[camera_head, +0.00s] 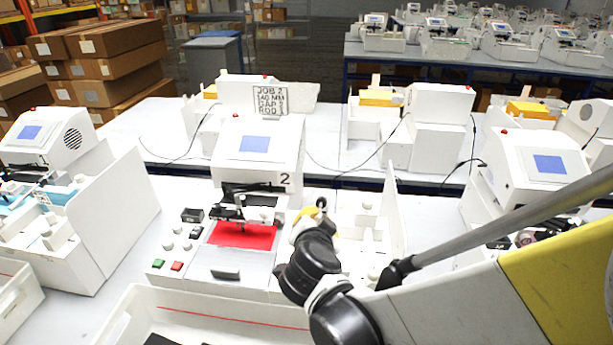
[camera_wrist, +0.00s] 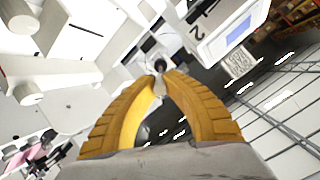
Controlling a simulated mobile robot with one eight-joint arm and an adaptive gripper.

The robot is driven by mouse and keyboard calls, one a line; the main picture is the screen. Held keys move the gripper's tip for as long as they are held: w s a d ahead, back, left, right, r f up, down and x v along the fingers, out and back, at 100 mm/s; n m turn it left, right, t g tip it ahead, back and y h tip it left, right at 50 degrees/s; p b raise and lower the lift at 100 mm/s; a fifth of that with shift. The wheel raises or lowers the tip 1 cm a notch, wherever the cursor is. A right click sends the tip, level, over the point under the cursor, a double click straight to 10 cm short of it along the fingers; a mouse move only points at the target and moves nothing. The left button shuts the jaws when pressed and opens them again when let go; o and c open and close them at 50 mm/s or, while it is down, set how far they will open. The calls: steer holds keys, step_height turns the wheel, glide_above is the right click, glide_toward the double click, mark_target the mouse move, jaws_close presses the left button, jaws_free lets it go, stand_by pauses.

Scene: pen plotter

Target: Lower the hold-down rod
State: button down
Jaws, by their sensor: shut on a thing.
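The plotter marked 2 (camera_head: 256,155) stands in the middle of the head view, with a red sheet (camera_head: 240,235) on its bed under the dark pen carriage. My gripper (camera_head: 314,214) is at the right side of this plotter. In the wrist view its yellow fingers (camera_wrist: 161,82) close together around the hold-down rod, whose dark round end (camera_wrist: 160,66) shows just past the fingertips. The same dark end (camera_head: 321,203) shows above the fingers in the head view. The rest of the rod is mostly hidden by my fingers and wrist.
A green button (camera_head: 158,264) and a red button (camera_head: 177,266) sit at the plotter's front left. A white tray (camera_head: 128,312) stands in front. A white upright panel (camera_head: 391,215) rises right of my gripper. Other plotters stand left, right and behind.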

steer(key=c, duration=1.4)
jaws_free()
steer(key=v, duration=1.2)
steer(key=s+d+f+n+g+b, duration=0.2)
steer(key=d+f+n, duration=0.1)
steer(key=d, duration=0.1)
steer(key=s+d+f+n+g+y+b, duration=0.1)
steer(key=s+d+f+n+b, duration=0.2)
steer(key=d+f, duration=0.1)
steer(key=s+d+f+n+g+y+b, duration=0.1)
steer(key=s+d+f+n+g+b, duration=0.1)
steer(key=d, duration=0.4)
steer(key=shift+s+d+f+n+g+b, duration=0.15)
steer(key=shift+s+f+n+b, duration=0.1)
steer(key=shift+f, duration=0.2)
steer(key=shift+s+a+f+n+g+b, duration=0.15)
steer(key=shift+s+f, duration=0.15)
steer(key=shift+f, duration=0.15)
